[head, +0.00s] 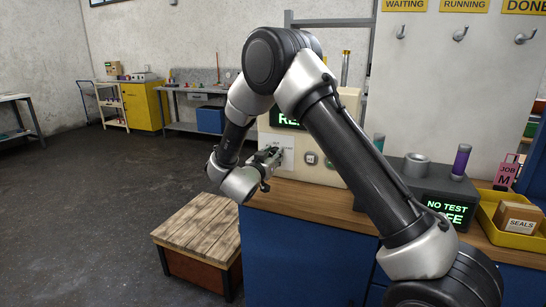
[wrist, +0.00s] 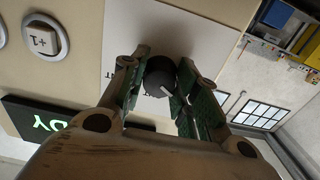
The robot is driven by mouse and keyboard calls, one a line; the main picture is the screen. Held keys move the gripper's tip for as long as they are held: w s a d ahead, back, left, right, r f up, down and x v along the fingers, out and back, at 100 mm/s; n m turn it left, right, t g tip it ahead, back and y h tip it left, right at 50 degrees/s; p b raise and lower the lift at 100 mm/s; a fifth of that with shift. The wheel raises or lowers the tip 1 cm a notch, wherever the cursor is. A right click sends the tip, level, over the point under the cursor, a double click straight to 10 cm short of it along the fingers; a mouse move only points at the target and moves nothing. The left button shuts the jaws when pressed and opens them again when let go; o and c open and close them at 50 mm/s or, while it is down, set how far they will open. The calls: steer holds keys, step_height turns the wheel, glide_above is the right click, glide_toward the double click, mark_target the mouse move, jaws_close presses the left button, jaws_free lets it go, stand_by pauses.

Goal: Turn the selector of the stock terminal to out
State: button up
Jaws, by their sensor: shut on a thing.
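The stock terminal (head: 318,172) is a beige housing on the workbench, partly behind my arm in the head view. Its selector is a dark round knob (wrist: 158,74) with a white pointer mark, on a pale label plate (wrist: 180,22) in the wrist view. My gripper (wrist: 160,85) has its green-padded fingers shut on the knob, one on each side. The pointer slants toward the lower right of the wrist view. The lettering around the knob is mostly covered by the fingers. In the head view my gripper (head: 272,156) is at the terminal's front and hides the knob.
A round "+1" button (wrist: 43,38) and a green-lettered display (wrist: 32,122) are beside the selector. A wooden-topped crate (head: 197,228) stands left of the blue bench. Open floor lies left.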

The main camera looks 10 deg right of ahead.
steer(key=shift+m, duration=0.3)
steer(key=m, duration=1.1)
steer(key=shift+a, duration=0.1)
stand_by(0.3)
steer(key=o, duration=1)
steer(key=v, duration=1.2)
